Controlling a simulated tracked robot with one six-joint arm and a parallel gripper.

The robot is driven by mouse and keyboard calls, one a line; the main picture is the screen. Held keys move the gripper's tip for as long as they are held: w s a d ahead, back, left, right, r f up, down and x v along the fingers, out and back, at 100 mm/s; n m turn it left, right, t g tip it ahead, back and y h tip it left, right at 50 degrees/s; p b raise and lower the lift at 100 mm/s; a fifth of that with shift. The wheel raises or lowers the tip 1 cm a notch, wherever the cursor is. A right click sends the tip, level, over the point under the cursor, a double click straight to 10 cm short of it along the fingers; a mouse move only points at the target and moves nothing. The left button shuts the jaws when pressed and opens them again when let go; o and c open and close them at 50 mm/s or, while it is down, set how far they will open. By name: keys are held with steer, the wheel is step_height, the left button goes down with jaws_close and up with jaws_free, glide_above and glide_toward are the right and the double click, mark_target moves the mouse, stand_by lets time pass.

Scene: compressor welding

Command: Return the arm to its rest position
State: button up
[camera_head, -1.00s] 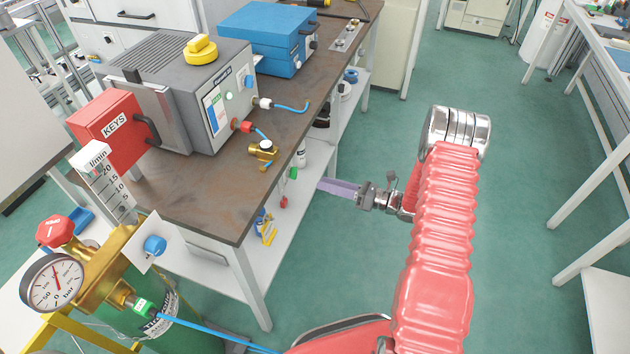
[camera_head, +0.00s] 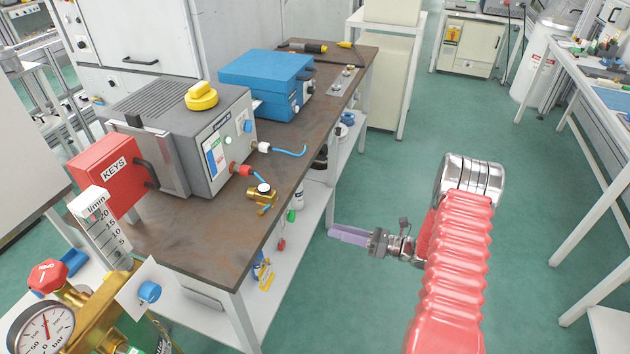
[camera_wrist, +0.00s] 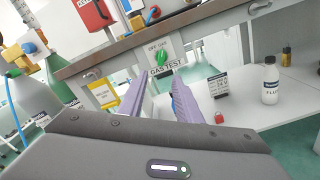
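My arm, in a red ribbed sleeve, reaches up on the right of the head view. My gripper (camera_head: 345,233) is at its end, pointing left toward the bench, over the green floor and clear of the bench edge. In the wrist view its two purple fingers (camera_wrist: 155,98) stand apart with a gap between them and nothing held. Beyond them a panel labelled GAS TEST with a green knob (camera_wrist: 161,57) hangs under the bench top.
The brown-topped bench (camera_head: 205,238) carries a grey welding unit (camera_head: 180,125), a blue case (camera_head: 262,82) and a red KEYS box (camera_head: 108,172). A gas gauge (camera_head: 42,330) is at lower left. A flux bottle (camera_wrist: 270,82) stands on the lower shelf. Floor between the benches is clear.

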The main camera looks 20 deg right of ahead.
steer(key=s+a+f+n+g, duration=0.4)
steer(key=s+n+g, duration=0.1)
steer(key=s, duration=0.2)
steer(key=s+a+r+n+g+h, duration=0.2)
steer(key=s+r+n+g+h, duration=0.2)
steer(key=s+r+n+g, duration=0.4)
steer(key=s+a+r+n+t+h, duration=0.1)
steer(key=s+r+n+t+h, duration=0.1)
steer(key=r+n, duration=0.4)
steer(key=s+a+r+n+t+h, duration=0.2)
steer(key=s+r+n+h, duration=0.3)
steer(key=r, duration=0.7)
steer(key=s+a+r+n+t+h, duration=0.1)
steer(key=s+r+n+t+h, duration=0.2)
steer(key=r+n, duration=0.4)
step_height(320, 180, up, 3)
steer(key=s+t, duration=0.1)
steer(key=s, duration=0.1)
steer(key=shift+s+a+f+h, duration=0.2)
steer(key=shift+s+a+h, duration=0.1)
steer(key=shift+a, duration=0.1)
